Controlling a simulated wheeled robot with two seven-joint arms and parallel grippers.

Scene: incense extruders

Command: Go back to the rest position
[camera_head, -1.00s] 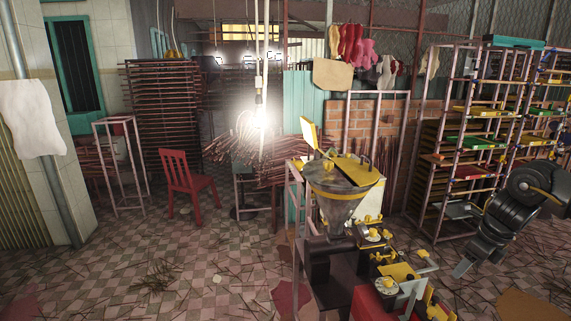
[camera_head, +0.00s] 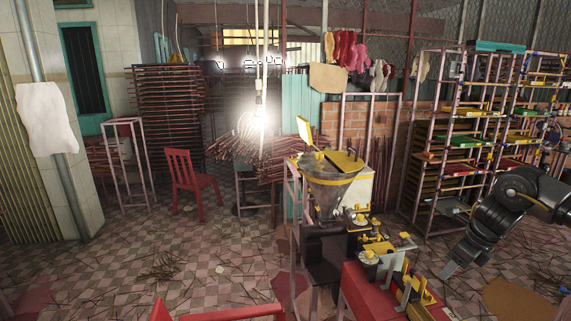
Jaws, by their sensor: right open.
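My right gripper (camera_head: 448,269) is at the lower right, a dark gripper at the end of my black right arm (camera_head: 497,216). It points down and to the left over the floor, and holds nothing that I can see. The gap between its fingers is hard to make out from this side. It is to the right of the incense extruder (camera_head: 333,185), which has a metal hopper with yellow parts, and appears apart from it. My left gripper is not in view.
A red machine part (camera_head: 372,290) stands at the bottom centre, and a red chair back (camera_head: 222,313) shows at the bottom edge. Racks with coloured trays (camera_head: 466,140) stand at right. A red chair (camera_head: 191,183) stands further back. The tiled floor at left (camera_head: 130,255) is mostly clear, with scattered sticks.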

